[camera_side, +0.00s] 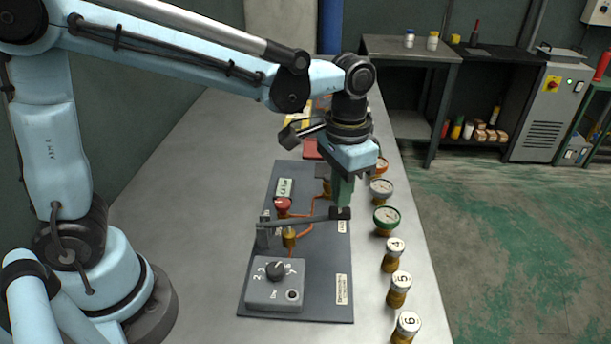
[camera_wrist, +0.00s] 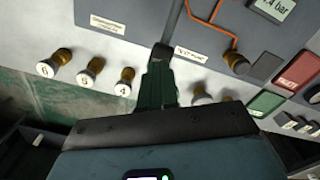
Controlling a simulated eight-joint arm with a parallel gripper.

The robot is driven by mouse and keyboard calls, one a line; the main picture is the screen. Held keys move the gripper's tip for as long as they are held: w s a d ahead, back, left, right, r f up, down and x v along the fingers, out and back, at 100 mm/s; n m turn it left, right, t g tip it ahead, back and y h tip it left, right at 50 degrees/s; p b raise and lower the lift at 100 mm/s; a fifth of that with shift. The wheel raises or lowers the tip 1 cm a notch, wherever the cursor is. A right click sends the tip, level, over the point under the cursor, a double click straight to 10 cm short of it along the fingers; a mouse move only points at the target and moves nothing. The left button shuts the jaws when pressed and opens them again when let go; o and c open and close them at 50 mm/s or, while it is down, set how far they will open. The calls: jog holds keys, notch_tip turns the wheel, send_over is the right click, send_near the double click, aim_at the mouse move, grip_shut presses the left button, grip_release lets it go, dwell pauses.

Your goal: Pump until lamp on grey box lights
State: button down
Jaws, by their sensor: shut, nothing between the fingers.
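The grey box (camera_side: 262,296) sits at the near end of the dark panel, with a black dial knob (camera_side: 276,270) and a small round lamp (camera_side: 292,295) that looks dark. The pump lever (camera_side: 300,219) runs across the panel from a post on the left to a black grip (camera_side: 341,213) on the right. My gripper (camera_side: 343,199) points down with its green fingers shut and empty, right at the black grip. In the wrist view the shut fingers (camera_wrist: 158,80) are close by the grip (camera_wrist: 161,51); whether they touch cannot be told.
A display (camera_side: 285,188) and a red knob (camera_side: 283,204) are on the panel (camera_side: 325,300). Bare table (camera_side: 200,200) lies left of the panel. The wrist view shows a display ending in "4 bar" (camera_wrist: 272,8).

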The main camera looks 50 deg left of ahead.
aim_at(340, 210)
jog(key=shift+f, duration=2.6)
jog(key=shift+r, duration=2.65)
jog(key=shift+r, duration=2.5)
